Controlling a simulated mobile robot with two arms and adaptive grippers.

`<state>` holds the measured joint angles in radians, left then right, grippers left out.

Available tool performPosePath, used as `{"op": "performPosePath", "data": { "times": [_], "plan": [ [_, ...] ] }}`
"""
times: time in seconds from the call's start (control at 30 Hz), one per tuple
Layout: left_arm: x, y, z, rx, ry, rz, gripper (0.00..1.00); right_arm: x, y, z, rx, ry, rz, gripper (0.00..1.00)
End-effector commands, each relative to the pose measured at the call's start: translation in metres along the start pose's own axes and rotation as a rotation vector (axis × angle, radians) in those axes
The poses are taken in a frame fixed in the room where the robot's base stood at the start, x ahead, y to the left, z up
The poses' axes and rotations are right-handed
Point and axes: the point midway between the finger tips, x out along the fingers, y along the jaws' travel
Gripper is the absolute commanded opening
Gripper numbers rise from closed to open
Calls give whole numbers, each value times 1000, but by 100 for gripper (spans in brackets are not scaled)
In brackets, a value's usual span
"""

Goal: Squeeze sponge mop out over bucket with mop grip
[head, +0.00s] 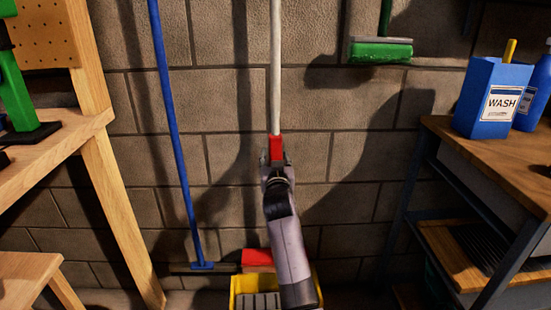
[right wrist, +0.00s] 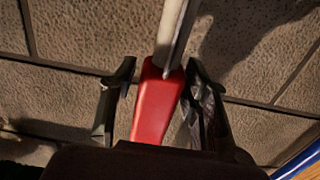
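The sponge mop stands upright near the wall, with a white pole (head: 275,70) and a red grip (head: 276,146) partway down it. A red mop head (head: 257,257) shows low down, at the back rim of the yellow bucket (head: 236,290); my right arm hides part of both. My right gripper (head: 275,160) is at the red grip. In the right wrist view the fingers stand on both sides of the red grip (right wrist: 156,105), with a visible gap on the left side and almost none at the upper right. My left gripper is not in view.
A blue-handled tool (head: 176,140) leans on the wall left of the mop. A green brush head (head: 380,50) hangs at the upper right. A wooden workbench (head: 40,160) stands left; a table (head: 500,165) with a blue WASH box (head: 485,100) stands right.

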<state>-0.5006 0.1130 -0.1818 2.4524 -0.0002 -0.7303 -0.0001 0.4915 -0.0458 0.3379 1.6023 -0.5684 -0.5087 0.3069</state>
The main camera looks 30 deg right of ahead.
Motion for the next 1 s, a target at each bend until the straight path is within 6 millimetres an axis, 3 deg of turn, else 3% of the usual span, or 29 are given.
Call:
{"op": "performPosePath", "data": {
  "times": [0.47,0.83,1.0],
  "plan": [
    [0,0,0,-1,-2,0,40,-5,0,-2,1,5,-1,52],
    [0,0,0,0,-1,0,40,-58,0,-1,2,3,-1,52],
    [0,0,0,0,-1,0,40,-73,0,-1,0,3,0,52]
  ]
}}
